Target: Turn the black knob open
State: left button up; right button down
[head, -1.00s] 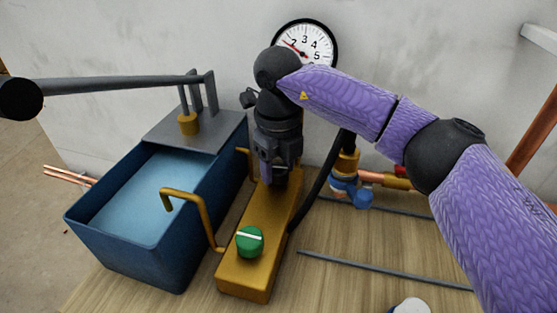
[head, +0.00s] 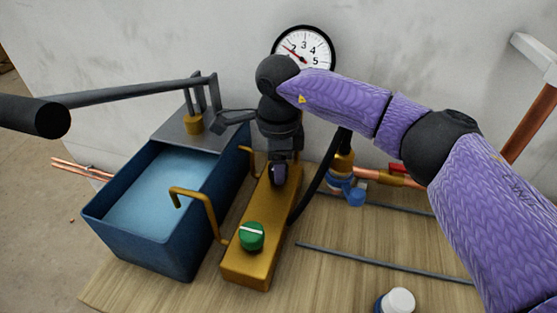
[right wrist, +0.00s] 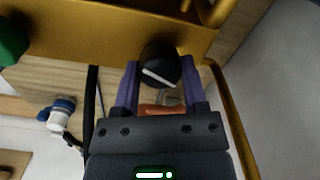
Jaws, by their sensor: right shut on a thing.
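The black knob (right wrist: 158,54) with a white line on its top shows in the right wrist view, on the yellow block (head: 247,270). My right gripper (right wrist: 160,74) has its two purple fingers on either side of this knob and is shut on it. The white line slants between the fingers. In the head view my right gripper (head: 278,182) points down at the far part of the block and hides the knob. A green knob (head: 252,236) with a white line sits on the block's near end. My left gripper is not in view.
A blue water tank (head: 185,262) with a long pump lever (head: 130,92) stands left of the block. A round gauge (head: 304,48) is behind my gripper. A black hose (head: 318,185) and a blue-handled valve (head: 345,185) are to the right. A white-capped object (head: 399,300) stands at the front.

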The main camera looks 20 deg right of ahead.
jog(key=n, duration=0.4)
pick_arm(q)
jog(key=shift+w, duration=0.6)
pick_arm(e)
jog(key=shift+n, duration=0.3)
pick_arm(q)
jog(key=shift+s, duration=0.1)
pick_arm(e)
jog(key=shift+c, duration=1.2)
grip_release()
jog(key=shift+o, duration=0.5)
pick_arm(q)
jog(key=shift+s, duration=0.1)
